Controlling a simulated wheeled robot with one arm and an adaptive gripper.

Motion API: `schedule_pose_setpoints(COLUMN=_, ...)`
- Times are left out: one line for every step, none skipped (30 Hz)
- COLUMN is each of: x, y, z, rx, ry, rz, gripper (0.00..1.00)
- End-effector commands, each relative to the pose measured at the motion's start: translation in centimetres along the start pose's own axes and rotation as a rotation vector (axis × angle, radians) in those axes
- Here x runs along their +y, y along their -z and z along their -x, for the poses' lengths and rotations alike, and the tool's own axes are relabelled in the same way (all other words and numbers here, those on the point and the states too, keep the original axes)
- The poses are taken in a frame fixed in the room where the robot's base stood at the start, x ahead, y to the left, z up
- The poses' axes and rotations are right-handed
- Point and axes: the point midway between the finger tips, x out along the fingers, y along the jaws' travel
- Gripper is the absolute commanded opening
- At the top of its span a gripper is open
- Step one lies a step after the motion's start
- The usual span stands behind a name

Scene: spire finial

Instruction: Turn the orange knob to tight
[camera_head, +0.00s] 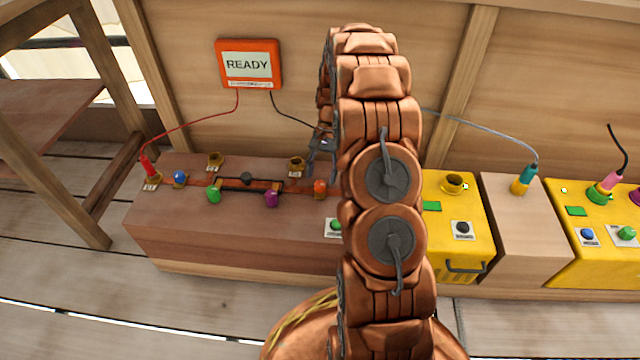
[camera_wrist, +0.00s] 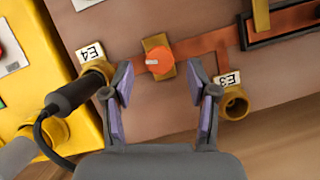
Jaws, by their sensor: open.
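The orange knob (camera_head: 320,188) stands on the brown wooden box, just left of my arm in the head view. In the wrist view the orange knob (camera_wrist: 160,61) has a white pointer line and sits on a brass plate on a copper strip. My gripper (camera_wrist: 162,88) is open, its two fingers spread to either side below the knob in the picture and apart from it. In the head view my gripper (camera_head: 322,150) is partly hidden behind my copper arm. Any marking for tight on the knob cannot be made out.
Brass socket E3 (camera_wrist: 233,102) is close by the right finger. Socket E4 (camera_wrist: 97,72) with a black plug (camera_wrist: 78,93) is near the left finger. Blue (camera_head: 180,178), green (camera_head: 214,194) and purple (camera_head: 271,199) knobs stand on the box. A READY sign (camera_head: 249,65) hangs behind.

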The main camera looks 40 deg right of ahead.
Motion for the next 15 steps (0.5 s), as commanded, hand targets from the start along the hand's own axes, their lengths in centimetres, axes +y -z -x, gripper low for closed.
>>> schedule_pose_setpoints(x=0.0, y=0.1, z=-1.1, rx=-0.002, ry=-0.001, rz=0.0, gripper=0.58)
schedule_pose_setpoints(x=0.0, y=0.1, z=-1.4, rx=-0.002, ry=-0.001, rz=0.001, gripper=0.58)
schedule_pose_setpoints(x=0.0, y=0.1, z=-1.9, rx=-0.001, ry=-0.001, rz=0.001, gripper=0.58)
schedule_pose_setpoints(x=0.0, y=0.1, z=-2.1, rx=0.0, ry=-0.001, rz=0.001, gripper=0.58)
schedule_pose_setpoints(x=0.0, y=0.1, z=-2.4, rx=0.0, ry=-0.001, rz=0.001, gripper=0.58)
schedule_pose_setpoints(x=0.0, y=0.1, z=-2.6, rx=0.001, ry=-0.001, rz=0.001, gripper=0.58)
schedule_pose_setpoints(x=0.0, y=0.1, z=-2.7, rx=0.001, ry=-0.001, rz=0.001, gripper=0.58)
schedule_pose_setpoints(x=0.0, y=0.0, z=-2.7, rx=0.001, ry=-0.001, rz=0.001, gripper=0.58)
schedule_pose_setpoints(x=0.0, y=0.0, z=-2.7, rx=0.001, ry=-0.001, rz=0.001, gripper=0.58)
schedule_pose_setpoints(x=0.0, y=0.0, z=-2.7, rx=0.001, ry=-0.001, rz=0.001, gripper=0.58)
schedule_pose_setpoints(x=0.0, y=0.0, z=-2.7, rx=0.001, ry=-0.001, rz=0.001, gripper=0.58)
schedule_pose_setpoints(x=0.0, y=0.0, z=-2.7, rx=0.001, ry=-0.001, rz=0.001, gripper=0.58)
schedule_pose_setpoints(x=0.0, y=0.0, z=-2.7, rx=0.001, ry=0.0, rz=0.001, gripper=0.58)
schedule_pose_setpoints(x=0.0, y=0.0, z=-2.7, rx=0.001, ry=0.0, rz=0.001, gripper=0.58)
schedule_pose_setpoints(x=0.0, y=0.0, z=-2.7, rx=0.001, ry=0.0, rz=0.001, gripper=0.56)
